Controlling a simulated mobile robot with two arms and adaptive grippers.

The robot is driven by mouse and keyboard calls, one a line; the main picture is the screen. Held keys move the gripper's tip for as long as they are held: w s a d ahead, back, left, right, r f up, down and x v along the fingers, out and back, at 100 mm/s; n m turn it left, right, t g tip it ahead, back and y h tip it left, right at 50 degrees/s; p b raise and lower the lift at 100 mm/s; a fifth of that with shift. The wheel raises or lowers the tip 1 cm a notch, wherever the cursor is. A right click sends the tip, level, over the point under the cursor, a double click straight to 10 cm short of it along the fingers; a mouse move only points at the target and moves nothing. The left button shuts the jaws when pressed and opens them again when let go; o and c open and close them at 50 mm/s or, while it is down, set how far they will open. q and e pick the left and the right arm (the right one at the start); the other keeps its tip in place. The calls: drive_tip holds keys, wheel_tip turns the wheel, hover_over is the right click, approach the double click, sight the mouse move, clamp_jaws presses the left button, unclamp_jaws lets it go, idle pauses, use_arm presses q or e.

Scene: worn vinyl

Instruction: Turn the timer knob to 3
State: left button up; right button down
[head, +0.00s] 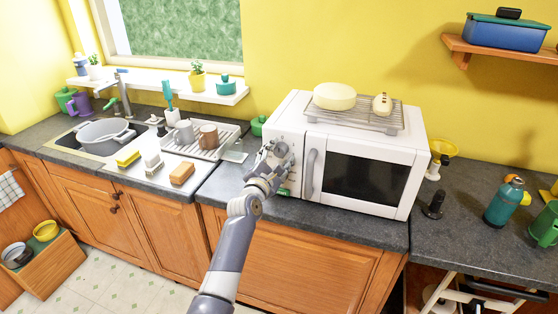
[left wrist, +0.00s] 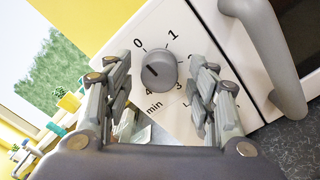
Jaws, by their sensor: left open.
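The timer knob (left wrist: 159,73) is a round grey knob on the white panel of the microwave (head: 299,108). The left wrist view shows 0, 1, 3 and 4 with "min" around it; 2 is hidden or not legible. A dark mark on the knob lies on its left side, facing up-left. My left gripper (head: 278,154) is open in front of the panel, its fingers on either side of the knob with gaps showing. In the head view my gripper hides the knob. My right gripper is not in view.
The microwave door handle (left wrist: 264,50) stands out close to the right of my fingers. A wire rack (head: 392,125) with a cream oval item (head: 334,97) sits on the microwave. A dish rack (head: 226,141) and sponges stand to the left.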

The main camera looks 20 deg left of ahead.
use_arm(q)
drive_tip(key=shift+w, duration=0.7)
drive_tip(key=c, duration=1)
drive_tip(key=shift+c, duration=0.2)
